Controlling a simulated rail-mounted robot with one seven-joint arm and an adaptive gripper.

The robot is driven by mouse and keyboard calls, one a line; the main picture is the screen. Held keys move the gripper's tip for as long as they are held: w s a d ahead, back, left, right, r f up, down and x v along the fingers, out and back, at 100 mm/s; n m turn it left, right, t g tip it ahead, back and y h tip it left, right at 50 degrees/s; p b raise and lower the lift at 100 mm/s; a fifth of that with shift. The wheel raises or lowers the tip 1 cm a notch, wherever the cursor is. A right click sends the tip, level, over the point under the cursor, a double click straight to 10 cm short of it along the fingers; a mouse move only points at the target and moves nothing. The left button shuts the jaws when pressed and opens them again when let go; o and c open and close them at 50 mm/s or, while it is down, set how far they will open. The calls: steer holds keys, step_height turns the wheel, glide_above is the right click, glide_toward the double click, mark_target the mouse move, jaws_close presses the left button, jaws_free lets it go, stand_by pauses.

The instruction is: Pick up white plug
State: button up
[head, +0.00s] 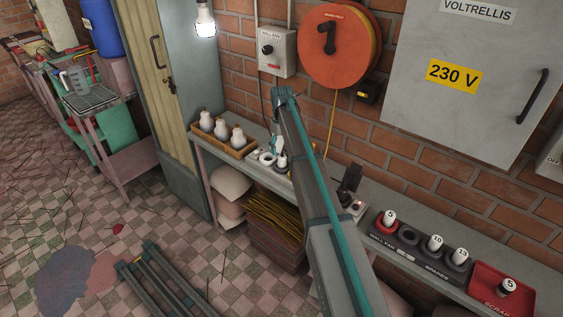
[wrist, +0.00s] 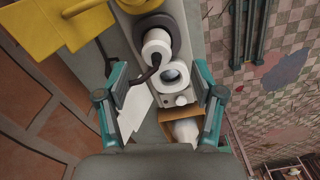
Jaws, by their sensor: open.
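In the wrist view, a white cylindrical plug (wrist: 157,44) stands in a dark round holder, with a dark hooked piece across its side. A white ring (wrist: 173,76) with a dark opening lies just below it. My gripper (wrist: 160,70) is open, its teal fingers on either side of the ring, with nothing held between them. In the head view, a white plug (head: 283,161) stands on the bench beside my arm. Other white plugs stand at right: one in the wall fan holder (head: 389,216), two in the spares holder (head: 435,243), one in the red scrap tray (head: 507,286).
A wooden tray (head: 223,142) of white bottle-shaped things stands at the bench's left end; part of a tray (wrist: 183,124) shows in the wrist view. A yellow object (wrist: 55,25) is at the wrist view's upper left. The brick wall and grey cabinet (head: 465,75) stand behind the bench.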

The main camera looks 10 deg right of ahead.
mark_target(282, 156)
steer(key=shift+w+d+f+p, duration=0.15)
steer(key=shift+f+p, duration=0.5)
steer(key=shift+f, duration=1.05)
steer(key=shift+w+f+p, duration=0.1)
steer(key=shift+f+p, duration=0.55)
steer(key=shift+f, duration=1.05)
steer(key=c, duration=1.2)
